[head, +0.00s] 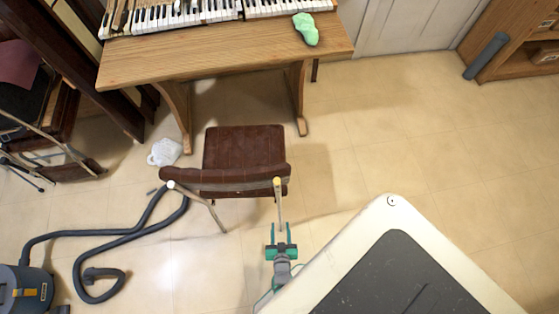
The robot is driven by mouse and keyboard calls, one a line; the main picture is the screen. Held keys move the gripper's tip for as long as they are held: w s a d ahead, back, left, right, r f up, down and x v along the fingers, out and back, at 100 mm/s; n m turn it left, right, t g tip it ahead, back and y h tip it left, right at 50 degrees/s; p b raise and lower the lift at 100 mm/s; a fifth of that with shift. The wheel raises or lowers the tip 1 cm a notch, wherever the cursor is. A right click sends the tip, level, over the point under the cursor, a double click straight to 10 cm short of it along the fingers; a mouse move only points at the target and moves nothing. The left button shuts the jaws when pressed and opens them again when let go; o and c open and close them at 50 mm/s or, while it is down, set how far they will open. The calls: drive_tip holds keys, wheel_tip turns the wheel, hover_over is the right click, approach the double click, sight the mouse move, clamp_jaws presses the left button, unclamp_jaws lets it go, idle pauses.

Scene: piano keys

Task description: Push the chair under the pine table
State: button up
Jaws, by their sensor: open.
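The chair (245,148) has a dark brown seat and backrest on light legs. It stands in front of the pine table (205,58), with its seat facing the table and its backrest (222,181) towards me. The seat's far edge lies near the space between the table legs; from above I cannot tell whether any of it is beneath the top. My gripper (280,238), with green fingers, is open and empty, just behind the chair's right rear post (279,195). I cannot tell whether they touch.
Piano keys (205,14) and a green cloth-like item (306,29) lie on the table. A white object (165,152) is on the floor by the left table leg. A vacuum cleaner (24,290) with a hose (105,234) lies at left. Floor at right is clear.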

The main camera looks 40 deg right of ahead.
sight(280, 212)
drive_tip(key=x, duration=1.1)
drive_tip(key=shift+c, duration=0.6)
